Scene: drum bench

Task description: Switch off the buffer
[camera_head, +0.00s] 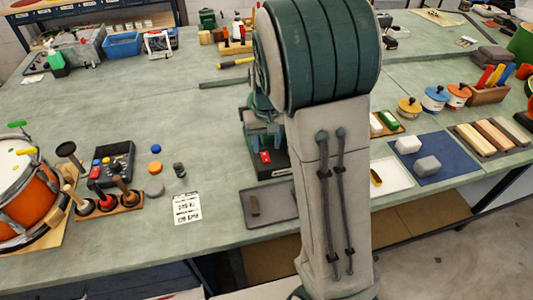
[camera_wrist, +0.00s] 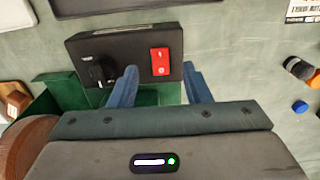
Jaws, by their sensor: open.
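The buffer (camera_head: 268,168) is a green machine on a black base near the table's front, partly hidden by my arm. In the wrist view its black front panel (camera_wrist: 135,45) carries a red rocker switch (camera_wrist: 160,62) and a black knob (camera_wrist: 100,71) to the left. The red switch also shows in the head view (camera_head: 265,157). My gripper (camera_wrist: 160,68) is open and empty, its blue fingers either side of the switch in the picture. I cannot tell whether they touch the panel. A brown round part (camera_wrist: 25,148) shows at the lower left of the wrist view.
A grey tray (camera_head: 283,209) lies in front of the buffer, with a printed card (camera_head: 187,208) to its left. An orange drum (camera_head: 28,205) and a plunger rack (camera_head: 110,205) stand farther left. A blue mat (camera_head: 440,172) lies right. The table's middle left is clear.

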